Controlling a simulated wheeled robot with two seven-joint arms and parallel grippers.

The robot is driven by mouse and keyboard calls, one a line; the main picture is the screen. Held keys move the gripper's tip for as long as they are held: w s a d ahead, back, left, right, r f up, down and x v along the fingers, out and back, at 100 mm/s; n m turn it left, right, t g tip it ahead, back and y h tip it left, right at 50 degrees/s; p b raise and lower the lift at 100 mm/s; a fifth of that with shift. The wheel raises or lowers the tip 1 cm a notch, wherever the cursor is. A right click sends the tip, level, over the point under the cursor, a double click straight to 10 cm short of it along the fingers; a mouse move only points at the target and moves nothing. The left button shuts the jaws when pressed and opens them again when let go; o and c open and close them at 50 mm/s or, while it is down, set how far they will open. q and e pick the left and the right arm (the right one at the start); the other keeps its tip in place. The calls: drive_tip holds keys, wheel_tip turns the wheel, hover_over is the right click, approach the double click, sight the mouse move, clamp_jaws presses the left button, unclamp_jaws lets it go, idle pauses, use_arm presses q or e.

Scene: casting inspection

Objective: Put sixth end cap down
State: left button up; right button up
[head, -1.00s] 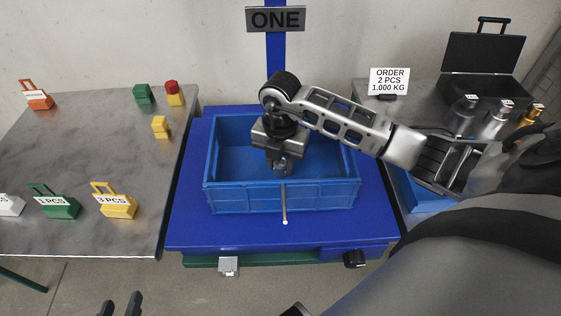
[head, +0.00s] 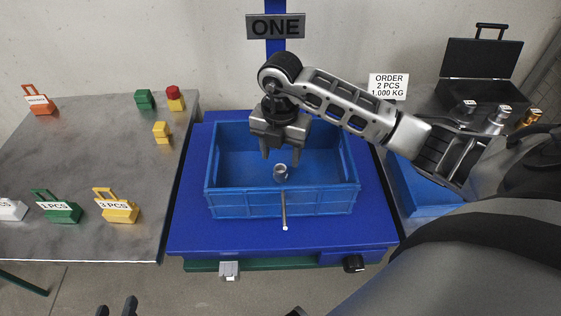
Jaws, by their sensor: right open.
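A small grey metal end cap (head: 280,172) lies in the blue crate (head: 270,203), near the front wall. My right gripper (head: 279,158) is above the crate, pointing down, with its jaws apart and the end cap below them, free of the fingers. No other end caps show in the crate; parts of its floor are hidden by the gripper and front wall. My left gripper (head: 117,308) shows only as dark tips at the bottom edge; its jaw state is unclear.
The crate stands on a blue platform (head: 190,225) under a sign reading ONE (head: 276,27). The left table (head: 100,160) holds labelled green, yellow and orange pieces and small blocks. At right are an order card (head: 388,86), an open black case (head: 478,75) and a second blue bin (head: 420,190).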

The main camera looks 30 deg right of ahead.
sight(281, 168)
wheel_tip(281, 168, up, 7)
drive_tip(key=shift+p, duration=0.35)
drive_tip(key=shift+f, duration=0.1)
drive_tip(key=shift+s, duration=0.1)
